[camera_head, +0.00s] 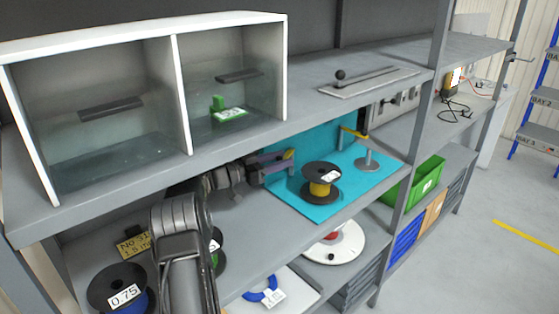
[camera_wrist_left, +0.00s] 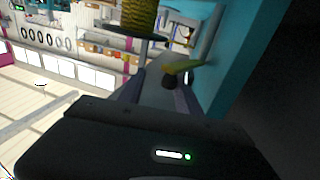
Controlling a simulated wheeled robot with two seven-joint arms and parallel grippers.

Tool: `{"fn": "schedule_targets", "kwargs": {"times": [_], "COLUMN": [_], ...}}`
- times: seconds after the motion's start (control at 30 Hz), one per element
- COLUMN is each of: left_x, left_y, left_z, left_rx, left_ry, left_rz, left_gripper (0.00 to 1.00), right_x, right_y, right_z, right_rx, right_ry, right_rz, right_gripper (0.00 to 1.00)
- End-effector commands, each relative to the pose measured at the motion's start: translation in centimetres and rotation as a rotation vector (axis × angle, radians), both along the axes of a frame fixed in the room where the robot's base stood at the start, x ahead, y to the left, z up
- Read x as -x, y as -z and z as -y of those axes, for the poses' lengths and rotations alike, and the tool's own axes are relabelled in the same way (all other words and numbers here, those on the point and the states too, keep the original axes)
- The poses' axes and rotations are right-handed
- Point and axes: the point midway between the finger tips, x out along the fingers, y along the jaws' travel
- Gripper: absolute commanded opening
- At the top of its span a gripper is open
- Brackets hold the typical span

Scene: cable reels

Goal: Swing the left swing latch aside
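The left swing latch (camera_head: 289,154) is a small yellow arm at the left end of the teal panel. My left gripper (camera_head: 279,163) reaches in from the left at the latch. Contact cannot be told. A second yellow latch (camera_head: 352,132) is farther right. My right gripper is not in view.
A black reel with yellow cable (camera_head: 321,183) stands on the teal mat (camera_head: 375,182), close right of the gripper; it also shows in the wrist view (camera_wrist_left: 139,16). A metal post (camera_head: 367,160) stands behind it. The upper shelf (camera_head: 300,110) overhangs my forearm. A glass-fronted cabinet (camera_head: 185,95) sits above.

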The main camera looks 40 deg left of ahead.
Motion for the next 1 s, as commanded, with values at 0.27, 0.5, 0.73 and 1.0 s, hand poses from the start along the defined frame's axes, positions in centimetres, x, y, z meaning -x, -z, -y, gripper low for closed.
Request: {"fn": "schedule_targets", "kwargs": {"times": [0.27,0.5,0.73,1.0], "left_x": [0.2,2.8,6.3,7.5], "left_y": [0.2,0.4,0.3,0.1], "left_z": [-0.1,-1.0,-2.1,-2.4], "left_rx": [0.0,0.0,-0.001,0.001], "left_ry": [-0.001,-0.003,-0.002,0.0], "left_rz": [-0.002,-0.003,-0.002,0.0], "left_gripper": [0.4,0.4,0.4,0.4], "right_x": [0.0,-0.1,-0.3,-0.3], "right_y": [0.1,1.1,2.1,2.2], "right_z": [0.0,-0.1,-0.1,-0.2], "right_rx": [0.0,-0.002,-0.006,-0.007], "right_ry": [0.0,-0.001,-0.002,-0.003], "right_rz": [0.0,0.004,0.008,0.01], "right_gripper": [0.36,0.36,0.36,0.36]}}
